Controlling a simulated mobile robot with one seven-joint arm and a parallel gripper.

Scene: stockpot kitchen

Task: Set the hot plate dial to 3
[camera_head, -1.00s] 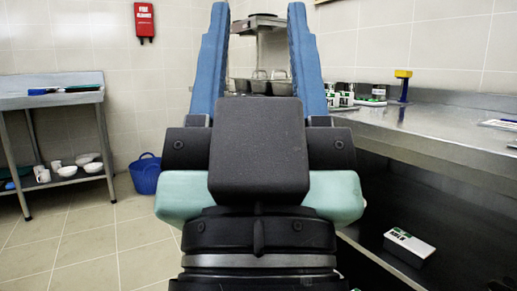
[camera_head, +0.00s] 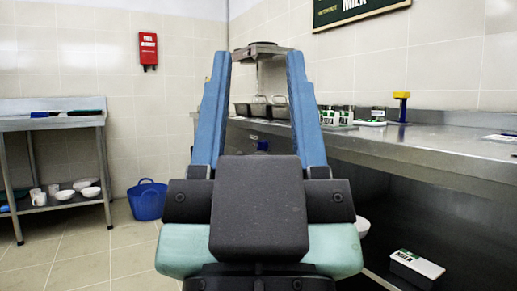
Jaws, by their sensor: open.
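My gripper (camera_head: 258,54) is open, with its two blue fingers pointing up and away from me and nothing between them. Between the fingertips, far behind, a grey steel stand with a dark round top (camera_head: 262,47) shows above the counter. I cannot tell whether this is the hot plate. No dial or dial marks can be made out. My gripper's dark wrist block hides what lies straight ahead and low.
A steel counter (camera_head: 430,150) runs along the right, with metal pans (camera_head: 255,108), small green-and-white boxes and a blue-and-yellow object (camera_head: 402,104) on it. A carton (camera_head: 415,266) lies on its lower shelf. A steel table (camera_head: 62,120) and blue bucket (camera_head: 147,199) stand left.

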